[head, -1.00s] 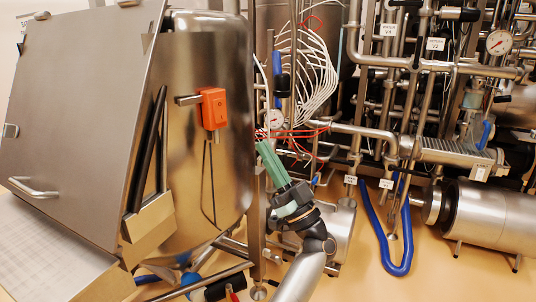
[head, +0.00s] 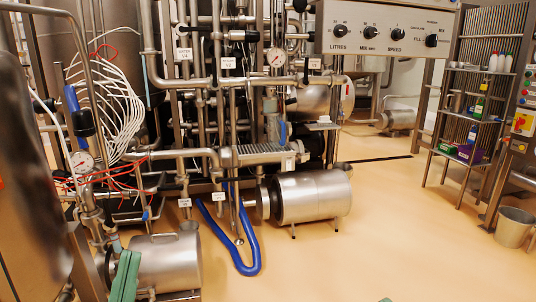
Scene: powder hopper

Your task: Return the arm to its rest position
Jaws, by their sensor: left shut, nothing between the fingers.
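My left gripper (head: 125,276) shows at the bottom left of the head view as green fingers pointing up. The fingers are shut and hold nothing. It appears in front of a steel cylinder (head: 168,264) and pipework, and I see no contact. The rest of that arm is cut off by the bottom edge. A small green tip (head: 385,300) shows at the bottom edge right of the middle; it is too little to tell its state. The hopper (head: 28,185) is only a blurred steel edge at the far left.
Steel pipes and a motor-like cylinder (head: 312,197) stand mid-view, with a blue hose (head: 246,268) on the floor. A control panel (head: 385,30) hangs above. A shelf rack (head: 470,105) and a bucket (head: 513,228) stand at the right. The orange floor (head: 400,220) is open.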

